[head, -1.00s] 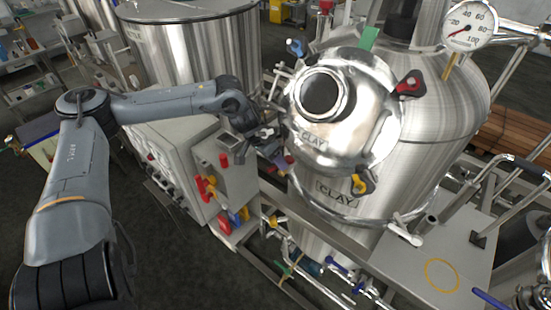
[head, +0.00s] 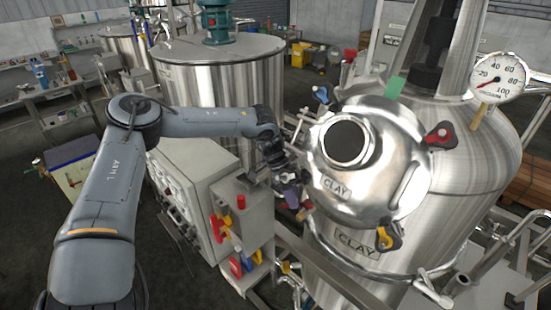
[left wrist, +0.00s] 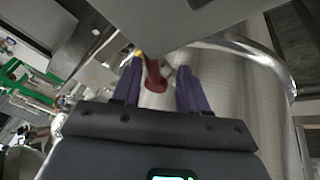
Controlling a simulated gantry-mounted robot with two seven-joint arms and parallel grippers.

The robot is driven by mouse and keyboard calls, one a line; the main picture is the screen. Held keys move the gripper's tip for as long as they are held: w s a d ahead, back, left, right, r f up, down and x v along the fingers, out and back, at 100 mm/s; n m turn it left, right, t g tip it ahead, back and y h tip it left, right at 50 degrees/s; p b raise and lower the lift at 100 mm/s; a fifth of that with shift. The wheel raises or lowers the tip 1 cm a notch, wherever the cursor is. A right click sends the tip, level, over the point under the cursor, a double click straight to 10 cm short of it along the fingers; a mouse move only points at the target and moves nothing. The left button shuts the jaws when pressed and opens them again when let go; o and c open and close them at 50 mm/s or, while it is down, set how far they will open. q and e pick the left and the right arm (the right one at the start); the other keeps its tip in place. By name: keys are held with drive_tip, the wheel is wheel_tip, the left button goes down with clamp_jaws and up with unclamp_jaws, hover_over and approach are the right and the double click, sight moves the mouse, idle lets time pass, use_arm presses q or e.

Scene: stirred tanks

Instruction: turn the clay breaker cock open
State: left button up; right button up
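The steel vessel marked CLAY (head: 375,165) stands right of centre in the head view, its round-mouthed lid facing me. My left gripper (head: 294,194) is at the vessel's left side. A small dark red handle (head: 306,211) shows at its fingertips. In the left wrist view the two purple fingers of the left gripper (left wrist: 160,68) are apart. The red handle (left wrist: 154,78) stands between them, with a gap visible to the right finger. A bit of yellow shows at its top. No label on this handle is readable. My right gripper is not in view.
A grey control box (head: 242,212) with red, yellow and blue handles stands just left of my gripper. A lid clamp with a black-and-red knob (head: 440,135) and a pressure gauge (head: 497,78) are at the right. Another steel tank (head: 215,85) stands behind my arm.

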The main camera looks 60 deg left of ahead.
use_arm(q)
drive_tip(key=d+p+v, duration=0.1)
drive_tip(key=p+v, duration=0.4)
drive_tip(key=v, duration=0.9)
drive_tip(key=shift+s+r, duration=0.2)
drive_tip(key=shift+s, duration=0.2)
drive_tip(key=shift+d, duration=0.15)
drive_tip(key=shift+c, duration=0.3)
